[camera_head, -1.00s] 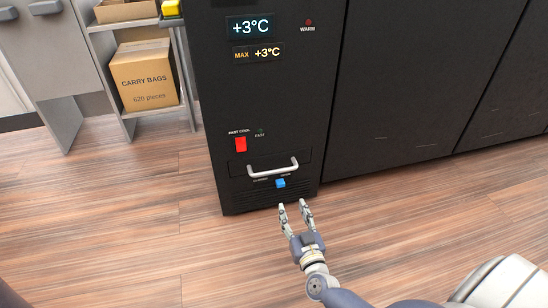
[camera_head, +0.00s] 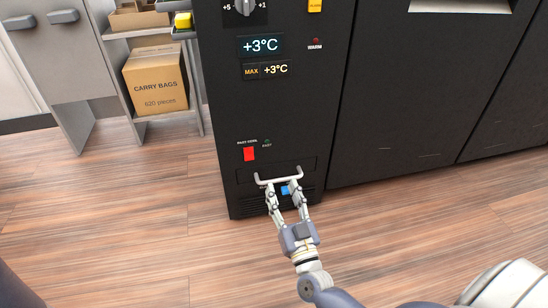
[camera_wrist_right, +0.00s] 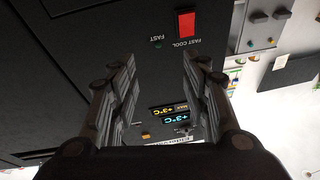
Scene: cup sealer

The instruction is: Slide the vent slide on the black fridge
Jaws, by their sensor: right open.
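The black fridge (camera_head: 290,110) stands ahead, with displays reading +3°C. Low on its front is a light grey bar handle (camera_head: 279,179). The blue vent slide (camera_head: 285,190) shows just below the handle, between the fingers of my right gripper (camera_head: 285,192). The gripper is open, its fingertips at the handle's height; I cannot tell whether they touch anything. In the right wrist view, the open fingers (camera_wrist_right: 165,95) frame the fridge's displays, and the slide and handle do not show. My left gripper is not in view.
A red fast cool switch (camera_head: 249,154) sits above and left of the handle; it also shows in the right wrist view (camera_wrist_right: 187,24). A carry bags box (camera_head: 155,78) sits on a shelf at left. The wooden floor (camera_head: 130,230) in front is clear.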

